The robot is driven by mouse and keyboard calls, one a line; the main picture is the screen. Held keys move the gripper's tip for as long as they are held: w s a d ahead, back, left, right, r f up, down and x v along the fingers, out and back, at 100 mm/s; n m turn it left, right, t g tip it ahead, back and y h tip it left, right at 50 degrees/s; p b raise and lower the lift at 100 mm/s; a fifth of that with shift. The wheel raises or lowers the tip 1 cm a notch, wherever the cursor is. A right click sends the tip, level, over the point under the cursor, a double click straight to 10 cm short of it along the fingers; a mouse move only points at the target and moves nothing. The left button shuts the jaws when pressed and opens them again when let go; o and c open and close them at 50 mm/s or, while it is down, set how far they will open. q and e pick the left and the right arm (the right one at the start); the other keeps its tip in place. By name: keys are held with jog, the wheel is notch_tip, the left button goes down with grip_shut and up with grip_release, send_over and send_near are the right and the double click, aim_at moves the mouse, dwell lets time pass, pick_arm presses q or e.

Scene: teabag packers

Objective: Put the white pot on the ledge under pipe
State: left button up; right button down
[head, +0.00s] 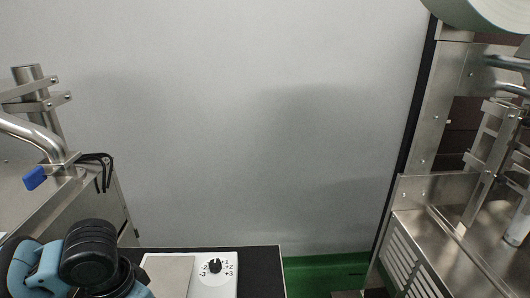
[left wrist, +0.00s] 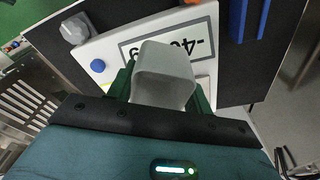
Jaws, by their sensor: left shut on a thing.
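The white pot (left wrist: 163,72), a small square-mouthed cup, shows in the left wrist view between the dark green fingers of my left gripper (left wrist: 162,92). The gripper is shut on it, and the pot is in front of the weighing scale. In the head view, only my left arm shows at the lower left; its gripper and the pot are out of that view. A bent metal pipe (head: 33,135) is at the left above a steel surface (head: 22,190). I cannot tell which ledge is the one under the pipe. My right gripper is in neither view.
The white scale (head: 227,274) with a black knob and steel plate sits on a dark table (head: 262,272). It also shows in the left wrist view (left wrist: 112,50), with its display partly visible. A steel machine (head: 412,200) stands at the right. Open floor lies between.

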pick_arm(q)
jog(key=n, duration=0.1)
jog(key=d+n, duration=0.1)
jog(key=n, duration=0.3)
jog(key=shift+w+d+y, duration=0.3)
jog(key=shift+w+d, duration=0.05)
jog(key=shift+d, duration=0.05)
dwell(0.8)
